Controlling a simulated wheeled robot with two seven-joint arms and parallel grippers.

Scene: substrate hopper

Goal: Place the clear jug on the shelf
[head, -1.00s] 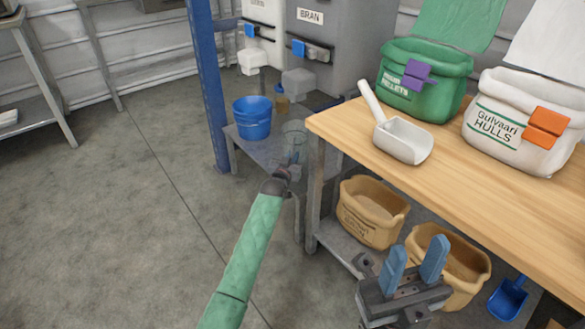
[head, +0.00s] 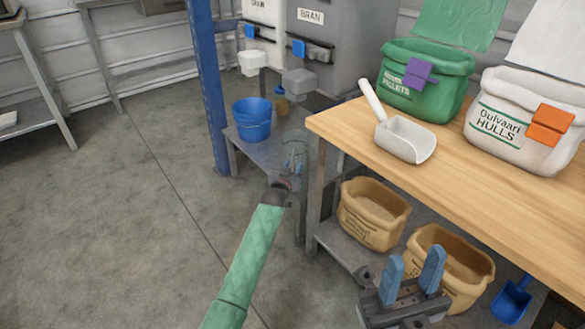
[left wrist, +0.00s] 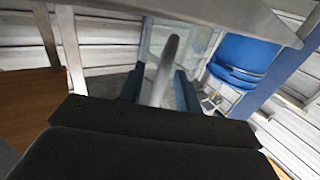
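The clear jug (head: 294,147) is at the low grey shelf (head: 262,153), near its right end, and is faint against it. My left gripper (head: 296,168) reaches it from the front. In the left wrist view, the two blue fingers (left wrist: 160,90) flank the jug's pale handle and look shut on it. The clear body (left wrist: 200,40) shows behind, partly hidden by a metal edge. I cannot tell whether the jug's base touches the shelf. My right gripper (head: 411,271) is open and empty, in front of the workbench's lower level.
A blue bucket (head: 251,122) stands on the low shelf, left of the jug, beside a blue post (head: 207,90). A small amber container (head: 282,104) is behind. The wooden workbench (head: 460,190) holds a scoop (head: 405,141) and two sacks. Tan sacks (head: 372,222) sit below.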

